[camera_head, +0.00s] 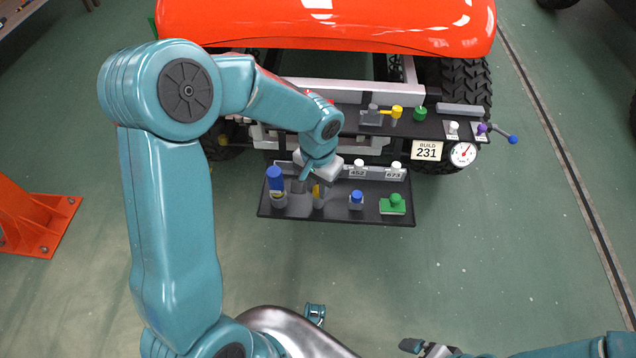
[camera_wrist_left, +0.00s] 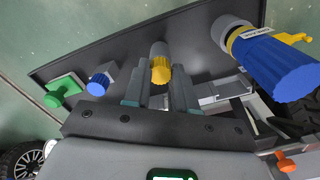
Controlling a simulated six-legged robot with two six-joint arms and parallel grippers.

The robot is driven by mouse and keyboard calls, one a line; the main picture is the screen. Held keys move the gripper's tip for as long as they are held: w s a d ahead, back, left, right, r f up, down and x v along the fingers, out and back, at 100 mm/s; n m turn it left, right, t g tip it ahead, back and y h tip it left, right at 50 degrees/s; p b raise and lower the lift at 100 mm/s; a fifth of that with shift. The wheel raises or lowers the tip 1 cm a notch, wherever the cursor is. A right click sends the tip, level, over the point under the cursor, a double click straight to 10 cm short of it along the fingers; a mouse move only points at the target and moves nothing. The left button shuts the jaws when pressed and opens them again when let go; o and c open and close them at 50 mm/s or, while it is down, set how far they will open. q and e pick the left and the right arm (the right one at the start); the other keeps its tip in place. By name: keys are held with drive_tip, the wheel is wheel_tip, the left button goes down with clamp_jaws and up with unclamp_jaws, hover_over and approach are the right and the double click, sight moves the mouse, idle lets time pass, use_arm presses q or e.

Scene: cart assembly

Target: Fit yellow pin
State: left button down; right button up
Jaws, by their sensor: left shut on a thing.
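The yellow pin (camera_head: 318,190) is on the dark lower tray (camera_head: 340,217), partly hidden behind my gripper in the head view. In the left wrist view its yellow end (camera_wrist_left: 161,72) shows between the two fingers, with a grey cylindrical part beyond it. My left gripper (camera_head: 310,184) reaches down over the tray and is shut on the pin. The left gripper's fingers (camera_wrist_left: 160,92) lie on either side of the pin in the left wrist view. My right gripper (camera_head: 424,347) is at the bottom edge of the head view, away from the tray; its jaw opening is unclear.
On the tray, a blue-capped cylinder (camera_head: 275,182) stands left of the gripper; a small blue knob (camera_head: 356,197) and a green part (camera_head: 393,204) stand right. The upper panel (camera_head: 350,118) carries a yellow fitting (camera_head: 396,112), green knob (camera_head: 420,113) and gauge (camera_head: 463,154).

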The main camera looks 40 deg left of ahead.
use_arm(q)
drive_tip(key=c, duration=0.8)
unclamp_jaws()
drive_tip(key=shift+c, duration=0.2)
wheel_tip(320, 180, up, 16)
drive_tip(key=p, duration=0.4)
drive_tip(key=shift+r+p, duration=0.15)
drive_tip(key=shift+p, duration=0.2)
